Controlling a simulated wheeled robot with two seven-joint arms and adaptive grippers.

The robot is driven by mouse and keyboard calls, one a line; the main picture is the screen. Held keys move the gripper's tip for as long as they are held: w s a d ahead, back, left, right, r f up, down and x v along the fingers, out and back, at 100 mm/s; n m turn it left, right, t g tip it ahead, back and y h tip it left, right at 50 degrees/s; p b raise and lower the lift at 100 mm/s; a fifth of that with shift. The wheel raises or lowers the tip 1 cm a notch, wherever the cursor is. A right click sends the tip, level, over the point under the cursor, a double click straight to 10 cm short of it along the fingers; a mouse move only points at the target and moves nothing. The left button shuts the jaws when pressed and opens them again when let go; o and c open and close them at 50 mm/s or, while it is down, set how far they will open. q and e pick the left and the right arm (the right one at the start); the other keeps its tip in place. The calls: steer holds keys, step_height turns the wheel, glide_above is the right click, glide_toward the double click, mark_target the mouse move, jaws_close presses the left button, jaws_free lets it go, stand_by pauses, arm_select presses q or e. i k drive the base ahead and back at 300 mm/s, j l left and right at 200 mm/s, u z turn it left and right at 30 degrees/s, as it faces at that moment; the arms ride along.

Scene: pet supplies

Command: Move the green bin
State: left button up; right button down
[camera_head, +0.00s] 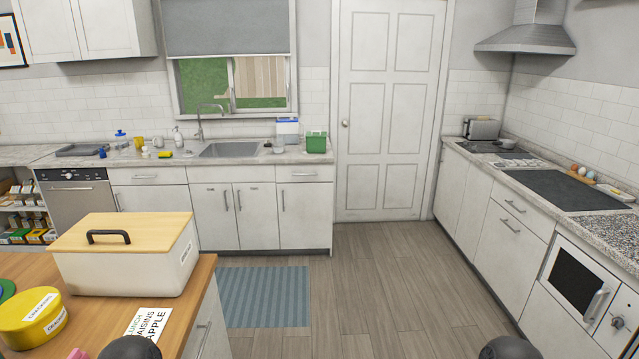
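A small green bin (316,144) stands upright on the far counter, at its right end, to the right of the sink and beside a white and blue container (288,131). It is far from me, across the floor. Dark rounded parts of my arms show at the bottom edge, one at the left over the near counter and one at the right over the floor. Neither of my grippers can be made out.
A near wooden counter (95,312) at the lower left holds a white bread box (125,275) and a yellow tin (30,318). A blue striped mat (265,297) lies on the floor. The wooden floor (385,285) is clear up to the far cabinets and the door (388,110).

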mark_target(314, 145)
steer(key=i, duration=2.65)
steer(key=i+l+u, duration=0.1)
steer(key=i, duration=1.25)
